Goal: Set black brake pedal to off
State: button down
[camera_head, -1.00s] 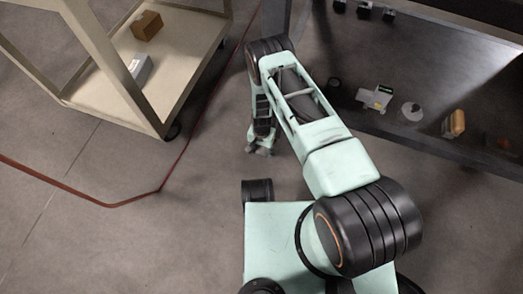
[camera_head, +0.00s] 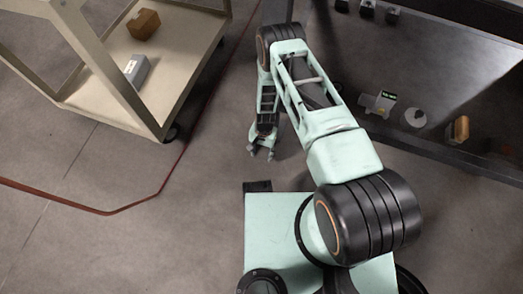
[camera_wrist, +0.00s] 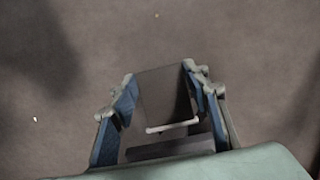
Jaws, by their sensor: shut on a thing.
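My gripper (camera_head: 262,153) hangs over the bare floor, between the cart and the dark bench. In the wrist view my gripper (camera_wrist: 160,85) has its two blue-sided fingers on either side of a flat grey-brown piece (camera_wrist: 165,95) with a pale edge at its lower end. The gripper is shut on this piece. I cannot tell whether it is the black brake pedal, and I make out no pedal for certain in the head view.
A cream cart (camera_head: 188,57) at upper left carries a brown box (camera_head: 143,24) and a grey box (camera_head: 137,70). A dark bench (camera_head: 440,155) at right holds a white device (camera_head: 379,103), a white round piece (camera_head: 414,116) and an orange-brown item (camera_head: 458,129). A red line (camera_head: 150,196) crosses the floor.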

aim_at(262, 153)
jog(key=c, duration=1.1)
grip_release()
jog(key=r, duration=0.4)
jog(key=w+r, duration=0.1)
jog(key=r, duration=0.1)
jog(key=shift+d+r, duration=0.15)
jog(key=shift+r, duration=0.55)
jog(key=shift+d+r, duration=0.1)
